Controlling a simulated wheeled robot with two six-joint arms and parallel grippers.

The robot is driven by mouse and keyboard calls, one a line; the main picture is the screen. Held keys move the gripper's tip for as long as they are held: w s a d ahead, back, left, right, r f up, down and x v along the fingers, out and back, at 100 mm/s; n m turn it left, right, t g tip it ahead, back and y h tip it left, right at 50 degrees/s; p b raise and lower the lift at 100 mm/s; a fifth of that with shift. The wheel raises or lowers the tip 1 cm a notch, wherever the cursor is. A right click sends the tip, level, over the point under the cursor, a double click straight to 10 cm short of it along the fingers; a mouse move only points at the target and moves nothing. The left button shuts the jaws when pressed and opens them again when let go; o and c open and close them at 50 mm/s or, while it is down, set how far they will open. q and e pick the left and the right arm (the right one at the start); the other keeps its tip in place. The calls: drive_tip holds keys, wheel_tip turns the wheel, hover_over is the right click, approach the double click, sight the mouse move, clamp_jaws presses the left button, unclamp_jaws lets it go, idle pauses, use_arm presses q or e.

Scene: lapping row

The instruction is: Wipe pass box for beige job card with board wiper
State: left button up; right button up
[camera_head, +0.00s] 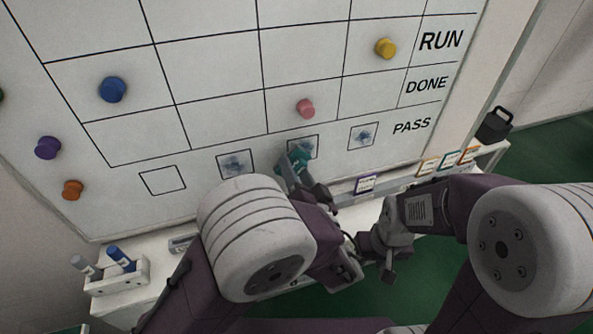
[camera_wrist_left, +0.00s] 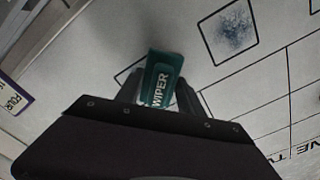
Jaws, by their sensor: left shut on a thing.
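My left gripper (camera_head: 294,166) is shut on the teal board wiper (camera_head: 298,157), which also shows between its fingers in the left wrist view (camera_wrist_left: 160,78), its WIPER label facing the camera. The wiper is at a pass box (camera_head: 304,142) and hides its lower part; some blue smudge shows above it. Whether the wiper touches the board, I cannot tell. A smudged pass box (camera_head: 237,164) is to the left and another (camera_head: 364,136) to the right; the far-left box (camera_head: 163,181) looks clean. My right gripper (camera_head: 380,255) is below the ledge, its jaws unclear.
Cards stand along the ledge: a purple-edged one (camera_head: 366,184), an orange-tan one (camera_head: 428,166), a teal one (camera_head: 450,160) and an orange one (camera_head: 468,155). I cannot tell which is beige. Coloured magnets dot the board (camera_head: 218,100). A marker holder (camera_head: 118,273) stands lower left.

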use_arm(q)
drive_tip(key=shift+b+x, duration=0.5)
drive_tip(key=shift+x, duration=0.4)
idle(0.3)
drive_tip(key=d, duration=0.1)
drive_tip(key=w+d+b, duration=0.1)
drive_tip(key=d, duration=0.1)
drive_tip(key=shift+d+f, duration=0.1)
drive_tip(key=shift+d+b, duration=0.3)
